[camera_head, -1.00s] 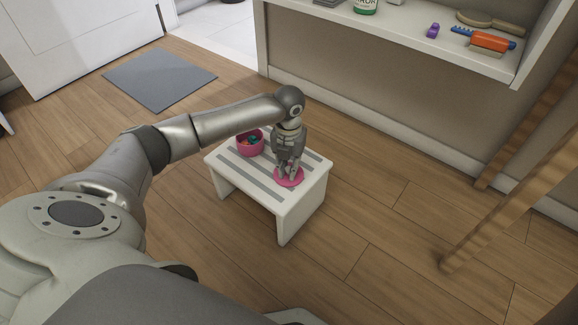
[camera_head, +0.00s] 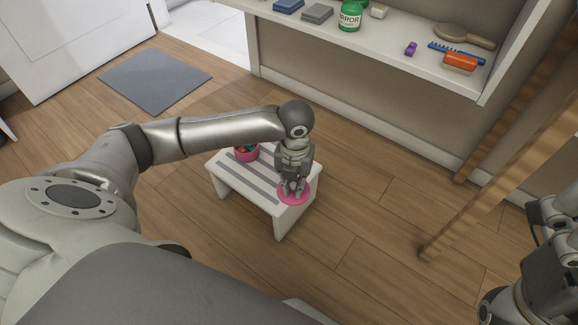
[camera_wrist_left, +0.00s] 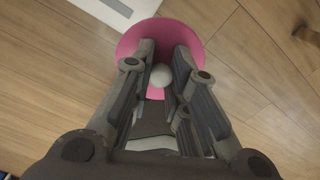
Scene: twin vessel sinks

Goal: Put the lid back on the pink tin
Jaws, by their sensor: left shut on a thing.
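The pink lid (camera_head: 293,202) is a round disc with a pale knob (camera_wrist_left: 160,76). My left gripper (camera_head: 293,187) is shut on this knob from above. The lid appears at the front right end of the white stool and looks raised, with floor around most of it in the left wrist view. The open pink tin (camera_head: 247,155) stands at the stool's back left, with colourful things inside, partly hidden by my left arm. My right gripper (camera_head: 520,290) shows only in part at the lower right; its fingers are unclear.
The low white stool (camera_head: 232,181) has grey stripes and stands on a wooden floor. A shelf (camera_head: 400,50) along the wall holds a green bottle, a brush, a comb and other small things. A grey mat (camera_head: 155,80) lies near the door.

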